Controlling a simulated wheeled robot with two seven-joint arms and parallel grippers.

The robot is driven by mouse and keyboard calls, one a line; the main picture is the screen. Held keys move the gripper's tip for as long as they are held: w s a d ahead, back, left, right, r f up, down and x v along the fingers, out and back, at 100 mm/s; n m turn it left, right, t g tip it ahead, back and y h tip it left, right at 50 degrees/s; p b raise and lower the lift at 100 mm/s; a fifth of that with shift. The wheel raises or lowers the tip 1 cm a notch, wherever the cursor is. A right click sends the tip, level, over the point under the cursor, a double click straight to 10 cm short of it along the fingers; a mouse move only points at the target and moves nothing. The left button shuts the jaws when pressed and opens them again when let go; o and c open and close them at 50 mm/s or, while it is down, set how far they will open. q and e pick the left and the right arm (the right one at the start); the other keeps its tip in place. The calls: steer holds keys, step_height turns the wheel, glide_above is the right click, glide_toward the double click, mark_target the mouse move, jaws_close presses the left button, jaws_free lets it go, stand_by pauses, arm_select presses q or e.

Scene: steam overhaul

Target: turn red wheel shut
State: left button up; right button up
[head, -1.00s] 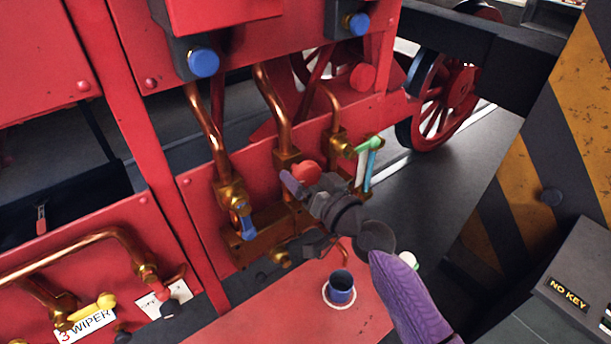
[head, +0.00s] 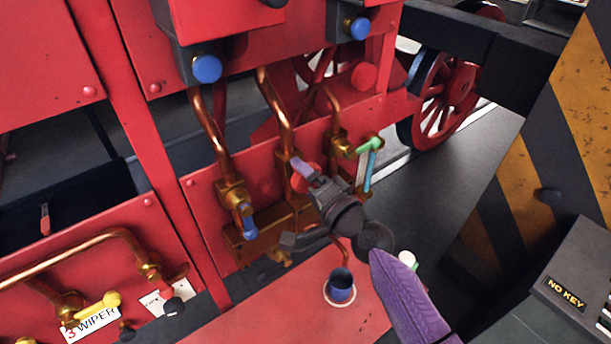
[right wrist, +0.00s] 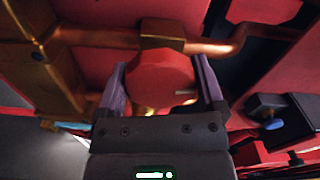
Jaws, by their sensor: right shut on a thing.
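The red wheel (head: 298,184) sits on the middle copper pipe's brass valve, on the red panel. In the head view it is mostly hidden behind my right gripper (head: 306,175). In the right wrist view the red wheel (right wrist: 160,78) is a faceted red knob between the two purple fingers of my right gripper (right wrist: 160,72), one finger on each side. My right gripper is shut on it. My left gripper is not in view.
A striped post (head: 540,180) is at right.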

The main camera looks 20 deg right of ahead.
steer(key=shift+m, duration=1.5)
steer(key=o, duration=1)
steer(key=shift+c, duration=0.2)
steer(key=b+v, duration=0.1)
steer(key=v, duration=0.9)
